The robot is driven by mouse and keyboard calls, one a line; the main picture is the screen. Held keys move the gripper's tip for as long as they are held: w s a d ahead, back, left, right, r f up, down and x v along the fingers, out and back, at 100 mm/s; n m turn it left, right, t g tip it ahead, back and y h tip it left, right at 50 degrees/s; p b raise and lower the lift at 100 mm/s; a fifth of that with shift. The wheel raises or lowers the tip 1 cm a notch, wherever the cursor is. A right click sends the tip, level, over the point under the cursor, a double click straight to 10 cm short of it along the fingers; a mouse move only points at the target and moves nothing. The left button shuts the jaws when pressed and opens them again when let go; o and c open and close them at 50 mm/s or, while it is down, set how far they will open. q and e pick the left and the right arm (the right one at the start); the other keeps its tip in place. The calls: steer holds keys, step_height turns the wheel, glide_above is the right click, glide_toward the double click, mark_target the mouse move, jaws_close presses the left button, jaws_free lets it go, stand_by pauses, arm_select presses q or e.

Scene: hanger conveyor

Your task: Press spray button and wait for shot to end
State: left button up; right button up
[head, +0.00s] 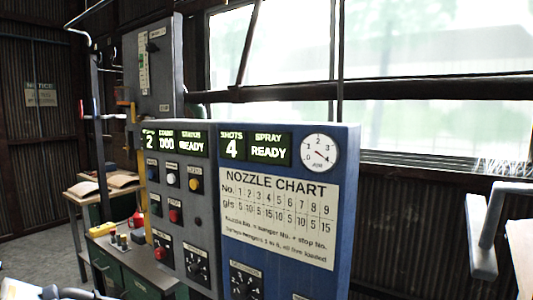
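The blue spray panel (290,273) stands at centre. Its lit displays read SHOTS 4 (231,147) and SPRAY READY (269,149). A round gauge (318,153) and a nozzle chart (277,218) are on it. A dark rotary knob (245,282) shows low on it; the panel's bottom is cut off. The grey panel (203,240) beside it carries blue, white, yellow, red and black buttons, with labels too small to read. Its displays show 2, 000 and STATUS READY (191,142). I cannot tell which button is for spray.
A green-fronted bench (112,265) with a red item (136,220) and small objects stands left of the panels. A tall grey cabinet (160,95) rises behind. Bright windows (430,60) line the back wall. Open floor (40,250) shows at far left.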

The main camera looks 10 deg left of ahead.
arm_select(q)
jaws_close()
stand_by(1.7)
